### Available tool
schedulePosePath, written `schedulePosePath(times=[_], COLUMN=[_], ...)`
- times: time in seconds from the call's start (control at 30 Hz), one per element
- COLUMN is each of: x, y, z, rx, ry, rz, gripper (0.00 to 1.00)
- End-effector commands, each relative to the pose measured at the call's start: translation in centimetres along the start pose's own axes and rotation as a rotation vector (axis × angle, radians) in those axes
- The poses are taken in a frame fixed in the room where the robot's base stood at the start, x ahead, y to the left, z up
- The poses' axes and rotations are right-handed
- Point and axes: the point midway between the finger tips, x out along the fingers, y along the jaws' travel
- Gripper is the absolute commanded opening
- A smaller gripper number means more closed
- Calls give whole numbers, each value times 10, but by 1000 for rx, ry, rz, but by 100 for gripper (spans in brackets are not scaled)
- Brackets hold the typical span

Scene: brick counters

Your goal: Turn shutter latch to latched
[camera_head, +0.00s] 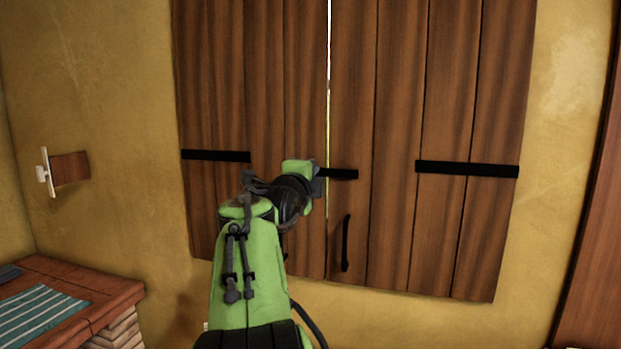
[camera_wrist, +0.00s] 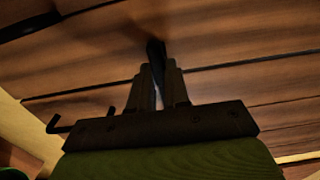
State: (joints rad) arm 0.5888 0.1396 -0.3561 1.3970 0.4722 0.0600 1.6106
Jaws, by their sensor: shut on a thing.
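The wooden shutters, a left panel (camera_head: 250,90) and a right panel (camera_head: 400,90), hang side by side with a thin bright gap between their upper parts. A short black latch bar (camera_head: 342,174) lies about level on the right panel near the gap. Its left end is hidden behind my gripper (camera_head: 318,182). In the wrist view, my gripper (camera_wrist: 158,80) has its two dark fingers close together around a dark piece (camera_wrist: 155,48), which seems to be the latch. The latch's pivot and catch cannot be made out.
A black pull handle (camera_head: 346,243) stands upright below the latch. Black straps cross the left panel (camera_head: 215,156) and right panel (camera_head: 467,169). A brick counter (camera_head: 100,285) with a striped cloth (camera_head: 38,318) is at lower left. A wall fixture (camera_head: 66,170) is at left.

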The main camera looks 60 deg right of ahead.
Motion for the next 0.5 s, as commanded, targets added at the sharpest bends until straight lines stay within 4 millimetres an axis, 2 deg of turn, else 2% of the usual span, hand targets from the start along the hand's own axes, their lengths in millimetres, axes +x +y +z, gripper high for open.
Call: schedulePosePath(times=[0.03, 0.07, 0.23, 0.5], x=[0, 0, 0, -1], y=[1, 1, 1, 0], z=[0, 0, 0, 0], rx=[0, 0, -1, -1], ry=[1, 1, 1, 0], rz=[2, 2, 1, 0], gripper=[0, 18, 43, 43])
